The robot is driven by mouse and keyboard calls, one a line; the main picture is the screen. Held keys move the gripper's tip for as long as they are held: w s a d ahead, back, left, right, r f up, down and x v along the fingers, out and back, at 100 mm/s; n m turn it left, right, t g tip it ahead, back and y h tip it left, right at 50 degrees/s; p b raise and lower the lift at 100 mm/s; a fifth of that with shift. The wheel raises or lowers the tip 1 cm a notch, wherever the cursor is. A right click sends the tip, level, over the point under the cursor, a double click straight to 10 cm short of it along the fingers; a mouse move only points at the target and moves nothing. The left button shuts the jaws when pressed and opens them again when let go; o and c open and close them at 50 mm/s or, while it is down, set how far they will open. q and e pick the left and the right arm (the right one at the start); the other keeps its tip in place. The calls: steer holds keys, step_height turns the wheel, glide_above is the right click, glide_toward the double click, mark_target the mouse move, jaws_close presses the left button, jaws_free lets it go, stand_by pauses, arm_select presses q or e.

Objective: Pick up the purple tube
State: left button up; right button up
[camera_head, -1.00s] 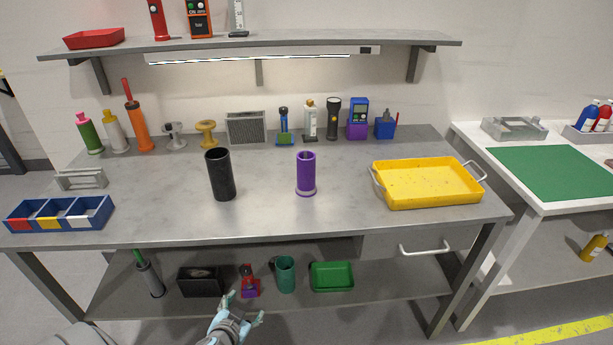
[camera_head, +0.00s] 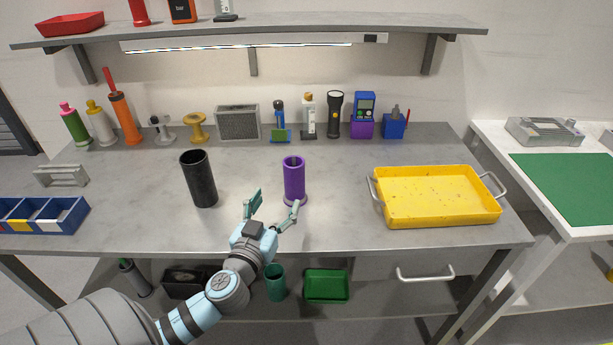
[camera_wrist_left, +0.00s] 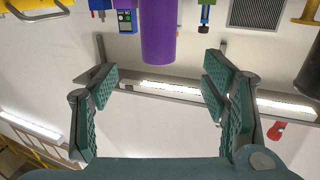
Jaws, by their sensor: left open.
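The purple tube (camera_head: 294,180) stands upright on the grey workbench (camera_head: 330,225), on a wider round foot. My left gripper (camera_head: 274,207) is open and empty in front of the tube and slightly to its left, with one finger close to the tube's foot. I cannot tell if that finger touches it. The left wrist view appears upside down. There the purple tube (camera_wrist_left: 173,32) hangs from the top edge, beyond the spread fingers (camera_wrist_left: 160,85) and between them sideways. My right gripper is not in view.
A black tube (camera_head: 198,180) stands to the left of the purple one. A yellow tray (camera_head: 440,221) lies to the right. Several tools and bottles line the back, below a wall shelf (camera_head: 250,34). Blue bins (camera_head: 45,222) sit at the left edge.

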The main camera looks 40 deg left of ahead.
mark_target(290, 177)
arm_select(q)
steer(key=x, duration=0.4)
steer(key=r+p+x, duration=0.1)
steer(key=x, duration=0.1)
steer(key=shift+w+a, duration=0.15)
steer(key=shift+a, duration=0.15)
steer(key=x, duration=0.4)
steer(key=f+x, duration=0.1)
steer(key=x, duration=0.1)
steer(key=shift+w+d, duration=0.25)
steer(key=shift+w, duration=0.05)
steer(key=shift+s, duration=0.1)
steer(key=c, duration=1.4)
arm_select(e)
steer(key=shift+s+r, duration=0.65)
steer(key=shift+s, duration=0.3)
